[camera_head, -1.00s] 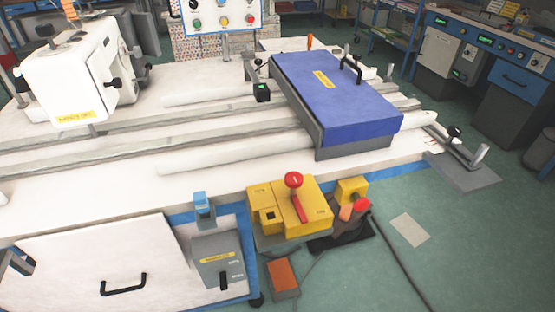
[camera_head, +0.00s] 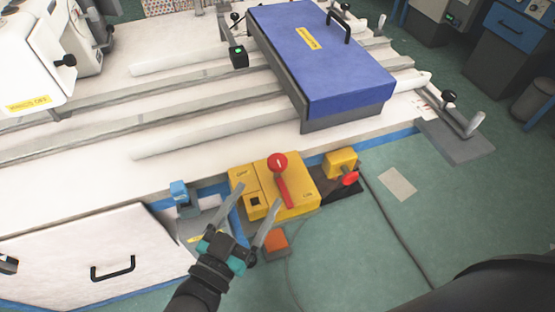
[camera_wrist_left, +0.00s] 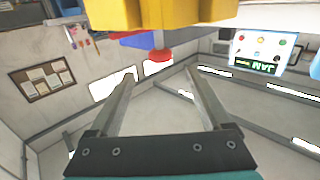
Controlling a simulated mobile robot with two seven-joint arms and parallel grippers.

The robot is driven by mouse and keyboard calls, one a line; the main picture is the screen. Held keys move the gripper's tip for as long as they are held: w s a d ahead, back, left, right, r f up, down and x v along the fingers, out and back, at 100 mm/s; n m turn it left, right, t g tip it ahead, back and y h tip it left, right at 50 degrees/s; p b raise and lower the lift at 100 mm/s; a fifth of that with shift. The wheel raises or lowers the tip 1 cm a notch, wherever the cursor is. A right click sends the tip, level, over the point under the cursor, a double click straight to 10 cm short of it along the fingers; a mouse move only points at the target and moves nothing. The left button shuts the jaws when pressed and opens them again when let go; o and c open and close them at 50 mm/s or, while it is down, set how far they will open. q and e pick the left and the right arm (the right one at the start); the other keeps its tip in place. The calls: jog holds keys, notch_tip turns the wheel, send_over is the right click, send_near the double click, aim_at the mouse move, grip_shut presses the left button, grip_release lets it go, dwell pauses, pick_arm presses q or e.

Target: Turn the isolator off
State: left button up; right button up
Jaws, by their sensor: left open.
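The isolator (camera_head: 262,203) is a yellow box at the front edge of the white machine table. Its red lever (camera_head: 284,188) has a round red knob at the top and slants down to the right. The label at the left reads OFF and the one at the right ON. My left gripper (camera_head: 258,194) is open and empty, its fingers pointing up towards the box's lower front. I cannot tell whether they touch it. In the left wrist view, a yellow body (camera_wrist_left: 160,14) and a red round part (camera_wrist_left: 160,56) lie beyond the open fingers. My right gripper is not in view.
A smaller yellow box with a red button (camera_head: 350,178) is right of the isolator. An orange-red block (camera_head: 275,243) is below it. A blue-capped part (camera_head: 179,193) and a white panel with a black handle (camera_head: 112,268) are to the left.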

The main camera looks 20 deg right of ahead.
aim_at(273, 170)
pick_arm(q)
jog(key=b+x, duration=0.1)
jog(key=x, duration=0.9)
jog(key=shift+w+d, duration=0.1)
jog(key=shift+w, duration=0.05)
grip_shut()
dwell(0.4)
